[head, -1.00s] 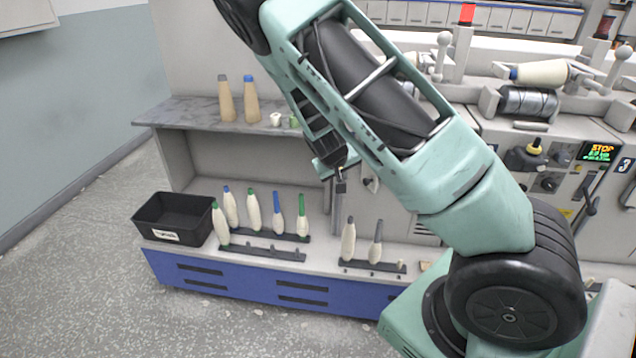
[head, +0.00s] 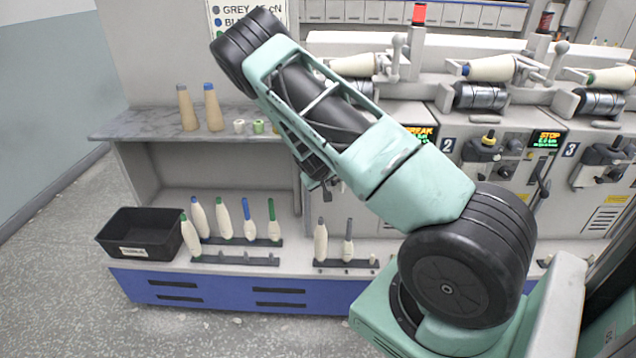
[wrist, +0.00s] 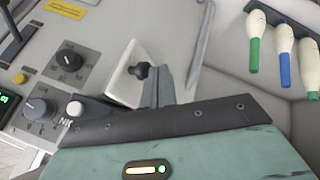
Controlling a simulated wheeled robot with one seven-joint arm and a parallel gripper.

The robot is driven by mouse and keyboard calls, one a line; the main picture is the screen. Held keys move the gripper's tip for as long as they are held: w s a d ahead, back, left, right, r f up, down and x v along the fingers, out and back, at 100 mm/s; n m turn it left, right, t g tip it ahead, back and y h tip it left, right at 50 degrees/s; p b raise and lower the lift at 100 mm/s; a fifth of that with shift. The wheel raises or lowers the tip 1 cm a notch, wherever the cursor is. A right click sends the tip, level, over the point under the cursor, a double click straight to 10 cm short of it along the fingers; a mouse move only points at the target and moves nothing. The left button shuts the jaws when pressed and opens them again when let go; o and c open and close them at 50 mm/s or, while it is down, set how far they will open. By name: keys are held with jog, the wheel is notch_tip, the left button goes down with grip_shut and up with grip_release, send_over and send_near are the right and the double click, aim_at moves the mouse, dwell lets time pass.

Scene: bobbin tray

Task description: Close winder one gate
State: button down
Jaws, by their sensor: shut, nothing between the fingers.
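Winder one is mostly hidden behind my arm in the head view. In the wrist view its grey front panel (wrist: 100,40) shows dark knobs, a white button and part of a green display. A pale angled plate with a black knob (wrist: 140,71) stands out from the panel; it may be the gate, but I cannot tell for sure. My gripper (wrist: 163,85) is shut and empty beside this plate, close to the black knob. Whether they touch is unclear. In the head view my gripper (head: 322,187) is small and partly hidden in front of the machine.
A black bin (head: 140,238) and several bobbins on pegs (head: 223,218) stand on the low shelf. Two tan cones (head: 213,110) and small cups stand on the upper shelf. A long grey bar (wrist: 203,40) runs near my gripper. Other winders (head: 500,150) extend right.

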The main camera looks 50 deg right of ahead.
aim_at(335, 184)
jog(key=shift+s+d, duration=0.15)
jog(key=shift+d, duration=0.1)
dwell(0.3)
jog(key=shift+s+d+n+t+y, duration=0.5)
jog(key=shift+s+d+n+t, duration=0.35)
jog(key=shift+n, duration=0.45)
jog(key=s+d+n+t+y, duration=0.1)
jog(key=d+n, duration=0.1)
jog(key=shift+s+n, duration=0.15)
jog(key=shift+n, duration=0.25)
jog(key=shift+n+t+y, duration=0.35)
jog(key=shift+n+y, duration=0.15)
jog(key=shift+n, duration=0.3)
jog(key=shift+s+d, duration=0.2)
jog(key=shift+d, duration=0.95)
jog(key=shift+s+d, duration=0.2)
jog(key=shift+d, duration=0.9)
jog(key=shift+s+d, duration=0.1)
jog(key=shift+d, duration=0.15)
